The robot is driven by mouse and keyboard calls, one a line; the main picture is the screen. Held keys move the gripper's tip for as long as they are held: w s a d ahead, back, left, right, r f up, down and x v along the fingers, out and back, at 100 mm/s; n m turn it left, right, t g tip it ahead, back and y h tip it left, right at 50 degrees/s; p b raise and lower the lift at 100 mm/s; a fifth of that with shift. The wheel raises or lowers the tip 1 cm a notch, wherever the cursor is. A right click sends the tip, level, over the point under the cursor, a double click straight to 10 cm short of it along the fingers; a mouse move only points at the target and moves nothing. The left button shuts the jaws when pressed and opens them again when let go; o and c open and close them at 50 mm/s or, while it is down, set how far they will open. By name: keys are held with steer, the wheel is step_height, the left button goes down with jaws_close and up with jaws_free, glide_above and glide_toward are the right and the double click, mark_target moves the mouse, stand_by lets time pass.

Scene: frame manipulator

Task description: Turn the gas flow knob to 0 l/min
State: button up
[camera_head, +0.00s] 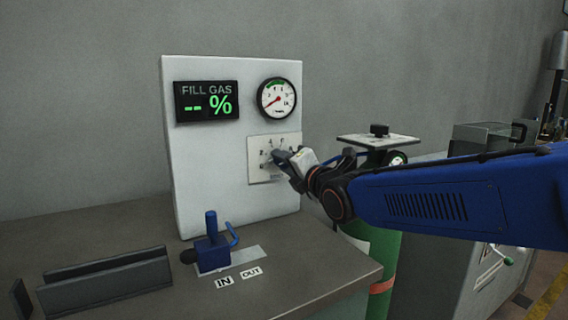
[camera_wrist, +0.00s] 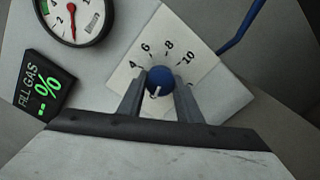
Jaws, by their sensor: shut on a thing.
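The gas flow knob (camera_wrist: 160,77) is a round blue knob on a white dial plate (camera_wrist: 205,92) with printed numbers 4, 6, 8 and 10. A white mark on the knob shows near its lower edge in the wrist view; the number it points to cannot be read. My gripper (camera_wrist: 160,88) is shut on the knob, one grey finger on each side. In the head view, my gripper (camera_head: 284,161) reaches the dial plate (camera_head: 259,172) from the right and hides the knob and part of the scale.
The white panel (camera_head: 215,165) also carries a "FILL GAS" display (camera_head: 207,101) reading "-- %" and a round gauge (camera_head: 278,98) with a red needle. A blue valve (camera_head: 212,250) stands on the bench in front. A green cylinder (camera_head: 380,262) stands beside the bench.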

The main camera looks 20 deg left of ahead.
steer(key=shift+f+n, duration=0.15)
steer(key=shift+n, duration=0.35)
steer(key=o, duration=1)
steer(key=shift+o, duration=0.2)
steer(key=v, duration=1.7)
steer(key=shift+s, duration=0.2)
